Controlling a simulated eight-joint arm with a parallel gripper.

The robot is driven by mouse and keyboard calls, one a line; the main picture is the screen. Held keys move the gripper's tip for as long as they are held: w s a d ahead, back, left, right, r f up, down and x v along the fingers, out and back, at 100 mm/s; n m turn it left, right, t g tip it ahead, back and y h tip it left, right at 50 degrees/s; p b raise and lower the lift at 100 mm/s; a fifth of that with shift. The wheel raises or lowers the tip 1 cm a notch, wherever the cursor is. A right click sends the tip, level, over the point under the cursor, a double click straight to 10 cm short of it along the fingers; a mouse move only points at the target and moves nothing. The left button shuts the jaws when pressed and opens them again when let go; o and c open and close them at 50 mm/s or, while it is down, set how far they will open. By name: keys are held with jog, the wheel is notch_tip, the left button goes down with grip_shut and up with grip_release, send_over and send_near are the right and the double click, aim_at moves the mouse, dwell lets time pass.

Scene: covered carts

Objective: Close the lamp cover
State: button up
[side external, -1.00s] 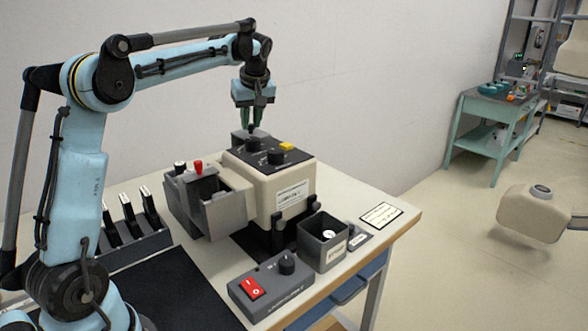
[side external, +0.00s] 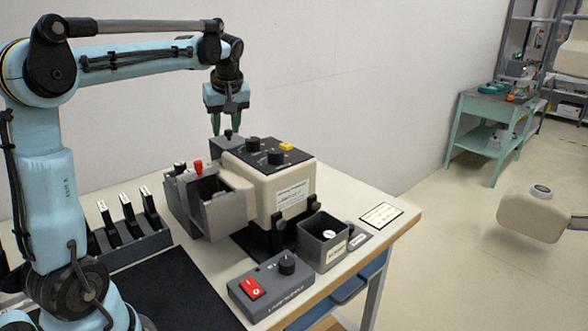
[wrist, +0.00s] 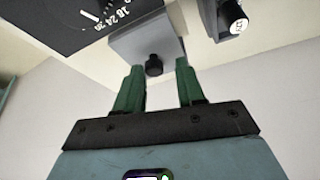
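A beige lamp unit (side external: 286,190) with a black, dial-bearing top stands on the table. A small grey panel with a black knob (side external: 228,134) shows at its far left edge. I take this panel to be the lamp cover, but its hinge is hidden and I cannot tell how far open it is. In the wrist view the grey panel (wrist: 144,40) lies ahead, its black knob (wrist: 153,65) appearing between my fingertips. My gripper (side external: 228,130) hangs fingers down above the panel. Its green fingers (wrist: 158,72) are apart, with no clear contact with the knob.
A grey bracket with a red knob (side external: 198,165) stands left of the unit. A switch box (side external: 268,290), an open grey bin (side external: 322,240) and a label card (side external: 381,214) lie in front and right. A rack with several slides (side external: 130,232) stands left. The wall (side external: 330,80) is behind.

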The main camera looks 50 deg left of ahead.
jog(key=shift+o, duration=0.6)
jog(key=shift+w, duration=0.1)
jog(key=shift+d+r, duration=0.1)
jog(key=shift+r, duration=0.05)
jog(key=v, duration=1.1)
jog(key=shift+r, duration=0.4)
jog(key=shift+d, duration=0.1)
